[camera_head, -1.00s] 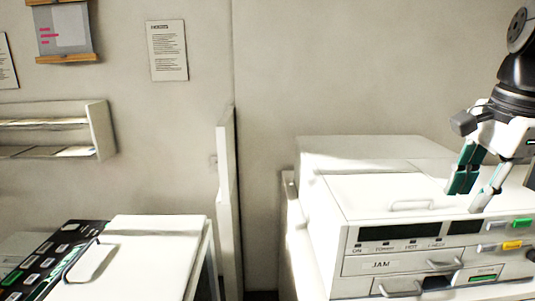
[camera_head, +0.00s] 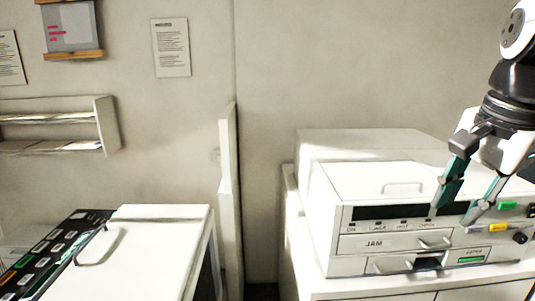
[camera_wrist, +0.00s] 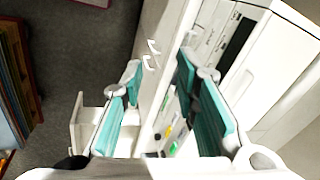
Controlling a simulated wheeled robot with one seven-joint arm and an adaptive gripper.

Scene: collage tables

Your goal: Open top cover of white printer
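The white printer (camera_head: 325,235) stands at the right in the head view, its front marked JAM. Its flat top cover (camera_head: 350,178) is down and has a thin white handle (camera_head: 403,187) near the front edge. My gripper (camera_head: 452,213) has its two teal-padded fingers spread with nothing between them. The fingertips overlap the dark display strip on the printer's front, right of and lower than the handle. I cannot tell if they touch it. In the wrist view my gripper (camera_wrist: 160,62) is also open, with white panels and coloured buttons (camera_wrist: 168,132) behind the fingers.
A second white-topped machine (camera_head: 160,240) with a dark button panel and a handle stands at the left. An upright white panel (camera_head: 228,190) stands between the machines. Wall shelves (camera_head: 50,125) hang at the left. The space above the printer's cover is clear left of my arm.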

